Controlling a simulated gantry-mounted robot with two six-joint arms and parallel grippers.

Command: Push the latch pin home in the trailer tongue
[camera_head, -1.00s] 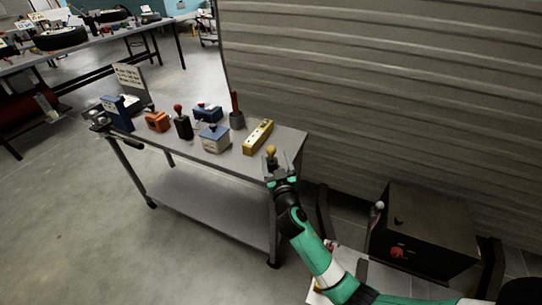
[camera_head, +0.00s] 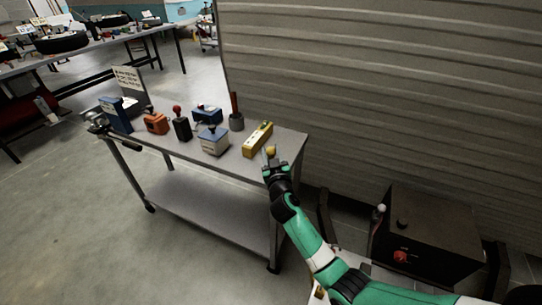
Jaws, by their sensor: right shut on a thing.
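A small piece with a round yellow knob (camera_head: 271,151) is at the right front corner of the grey cart. My right gripper (camera_head: 273,163) reaches up to it from below right and is shut on it. The fingertips hide its lower part, so I cannot tell whether a pin sits in a hole. I cannot clearly make out the trailer tongue or the latch pin. My left gripper is not in view.
The grey cart (camera_head: 200,192) carries a yellow box (camera_head: 258,139), a pale blue-topped box (camera_head: 213,141), an orange block (camera_head: 155,122), a red-knobbed black device (camera_head: 182,126) and other items. A ribbed wall (camera_head: 400,90) stands behind. A dark box (camera_head: 435,235) stands at right.

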